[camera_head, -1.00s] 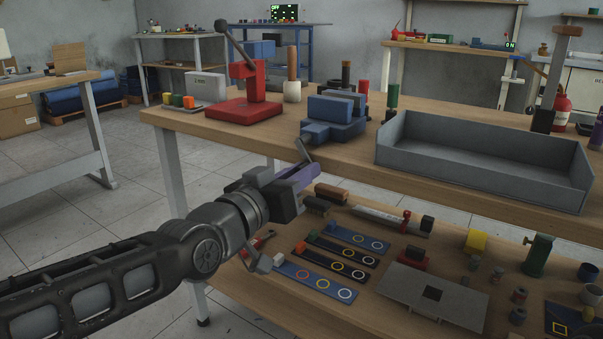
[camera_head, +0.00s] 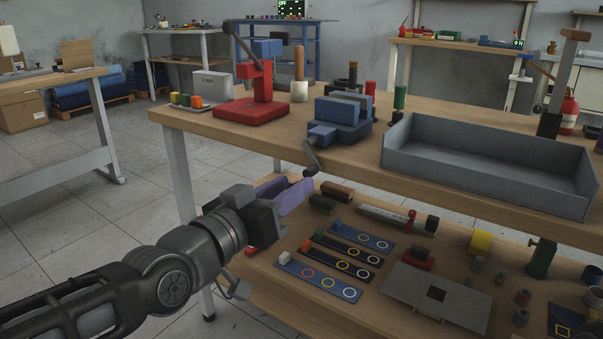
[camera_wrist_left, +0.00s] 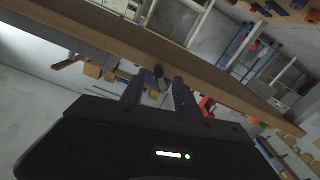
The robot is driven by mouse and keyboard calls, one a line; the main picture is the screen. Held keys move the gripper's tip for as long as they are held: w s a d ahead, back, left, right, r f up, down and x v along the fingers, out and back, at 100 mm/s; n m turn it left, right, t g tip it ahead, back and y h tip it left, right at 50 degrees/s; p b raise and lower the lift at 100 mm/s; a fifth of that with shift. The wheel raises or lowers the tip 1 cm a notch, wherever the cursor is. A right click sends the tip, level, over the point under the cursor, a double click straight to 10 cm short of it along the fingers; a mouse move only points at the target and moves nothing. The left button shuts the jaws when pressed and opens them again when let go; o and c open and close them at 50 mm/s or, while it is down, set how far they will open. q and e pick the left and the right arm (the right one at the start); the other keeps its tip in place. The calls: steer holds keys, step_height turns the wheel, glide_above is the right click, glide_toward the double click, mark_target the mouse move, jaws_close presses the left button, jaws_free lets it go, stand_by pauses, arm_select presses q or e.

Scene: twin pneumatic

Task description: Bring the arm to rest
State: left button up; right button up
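My left arm comes in from the left in the head view. Its gripper (camera_head: 292,184) has purple fingers spread apart with nothing between them. It is in front of the workbench's front edge, below and left of the dark crank handle (camera_head: 312,160) of the blue vise (camera_head: 338,118), and apart from it. In the left wrist view the two dark fingers (camera_wrist_left: 160,92) stand apart, and a dark knob-like thing (camera_wrist_left: 158,72) shows beyond the gap. My right gripper is not in view.
The workbench (camera_head: 350,170) carries a red press (camera_head: 252,108) and a grey tray (camera_head: 480,178). A lower shelf (camera_head: 400,255) holds strips with rings and several small parts. Open floor (camera_head: 70,215) lies to the left.

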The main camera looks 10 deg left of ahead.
arm_select(q)
steer(key=shift+v, duration=0.95)
